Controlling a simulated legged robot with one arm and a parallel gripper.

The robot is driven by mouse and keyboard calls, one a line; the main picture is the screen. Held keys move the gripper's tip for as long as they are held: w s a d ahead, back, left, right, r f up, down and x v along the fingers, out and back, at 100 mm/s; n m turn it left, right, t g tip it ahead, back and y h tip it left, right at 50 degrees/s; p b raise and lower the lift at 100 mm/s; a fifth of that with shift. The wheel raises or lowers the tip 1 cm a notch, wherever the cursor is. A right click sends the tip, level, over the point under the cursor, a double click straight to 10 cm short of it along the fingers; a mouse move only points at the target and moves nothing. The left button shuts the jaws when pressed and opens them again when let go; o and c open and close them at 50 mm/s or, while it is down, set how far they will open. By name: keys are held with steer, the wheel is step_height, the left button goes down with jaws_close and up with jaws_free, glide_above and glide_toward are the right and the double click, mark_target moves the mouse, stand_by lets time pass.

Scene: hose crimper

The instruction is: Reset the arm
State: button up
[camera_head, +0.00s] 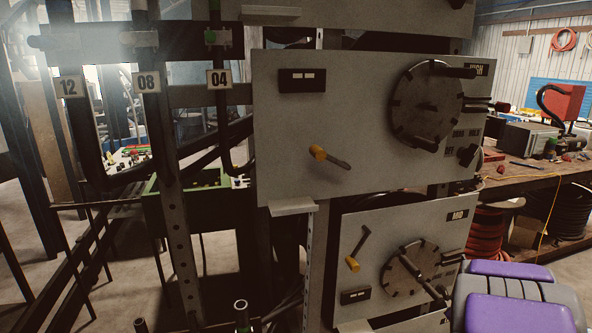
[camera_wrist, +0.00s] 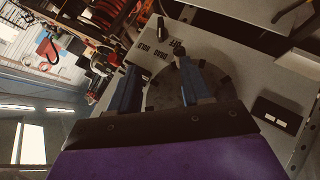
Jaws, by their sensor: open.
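My gripper (camera_wrist: 157,66) shows in the wrist view with its two dark blue fingers apart and nothing between them. Behind the fingers is a grey machine panel with a dark round dial (camera_wrist: 165,92), partly hidden by them. In the head view my purple and grey arm is at the bottom right, beside the lower panel; the fingers cannot be made out there. The upper panel (camera_head: 300,120), marked HIGH, carries a round dial (camera_head: 427,105) and a lever with a yellow end (camera_head: 319,153). The lower panel (camera_head: 360,215), marked MID, has a similar dial (camera_head: 410,268) and lever (camera_head: 353,263).
A rack with number plates 12, 08 and 04 (camera_head: 219,79) stands left of the panels. A green bin (camera_head: 185,205) is behind it. At the right is a wooden workbench (camera_head: 530,180) with a red machine (camera_head: 562,103); coiled hoses (camera_head: 487,232) lie below it.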

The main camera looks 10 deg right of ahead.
steer(key=s+a+r+m+g+y, duration=0.1)
steer(key=s+a+g+y, duration=0.2)
steer(key=s+a, duration=1.2)
steer(key=s+a+r+m+g+y, duration=0.1)
steer(key=s+a+g+y, duration=0.2)
steer(key=s+a+g, duration=0.4)
steer(key=s+a, duration=0.4)
steer(key=a, duration=0.3)
steer(key=s+a, duration=0.4)
steer(key=a, duration=0.4)
steer(key=shift+a+r+m, duration=0.2)
steer(key=shift+r+m, duration=0.1)
steer(key=shift+r, duration=0.1)
